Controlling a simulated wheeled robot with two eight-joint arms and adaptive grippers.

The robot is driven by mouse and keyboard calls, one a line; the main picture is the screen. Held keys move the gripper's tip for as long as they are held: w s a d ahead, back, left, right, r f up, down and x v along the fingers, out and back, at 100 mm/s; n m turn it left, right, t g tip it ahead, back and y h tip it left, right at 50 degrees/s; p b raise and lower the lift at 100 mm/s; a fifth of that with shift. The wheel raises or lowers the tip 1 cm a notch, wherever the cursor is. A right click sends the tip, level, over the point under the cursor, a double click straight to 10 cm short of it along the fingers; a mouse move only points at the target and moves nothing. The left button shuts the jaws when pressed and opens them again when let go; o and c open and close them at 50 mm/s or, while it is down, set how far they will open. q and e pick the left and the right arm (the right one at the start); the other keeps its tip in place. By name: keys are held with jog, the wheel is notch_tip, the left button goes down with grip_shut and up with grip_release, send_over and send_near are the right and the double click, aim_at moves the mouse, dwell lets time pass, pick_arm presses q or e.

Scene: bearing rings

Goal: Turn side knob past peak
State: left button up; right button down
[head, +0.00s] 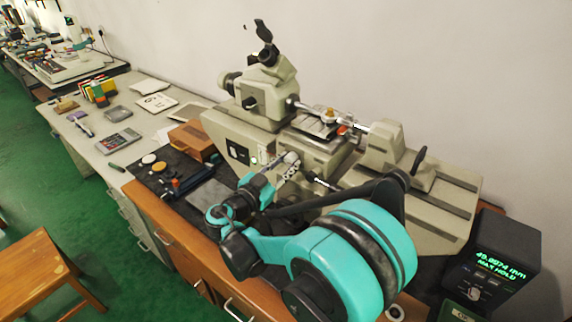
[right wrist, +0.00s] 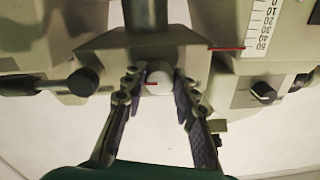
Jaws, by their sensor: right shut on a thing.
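The beige measuring machine (head: 330,150) stands on the bench by the wall. In the right wrist view, the side knob (right wrist: 159,82) is a pale round knob with a short red mark, on the machine's front below a dark post. My right gripper (right wrist: 158,92) has one finger on each side of the knob and is shut on it. In the head view, my right gripper (head: 290,166) reaches the machine's front, and the knob there is hidden by the fingers. My left gripper is not in view.
A black readout box (head: 495,262) at the lower right shows green digits and "MAX HOLD". A brown wooden box (head: 195,139) and a dark mat with small round parts (head: 149,158) lie left of my right arm. A wooden stool (head: 45,268) stands on the green floor.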

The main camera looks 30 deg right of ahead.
dwell(0.3)
jog(key=c, duration=1.2)
grip_release()
jog(key=v, duration=1.2)
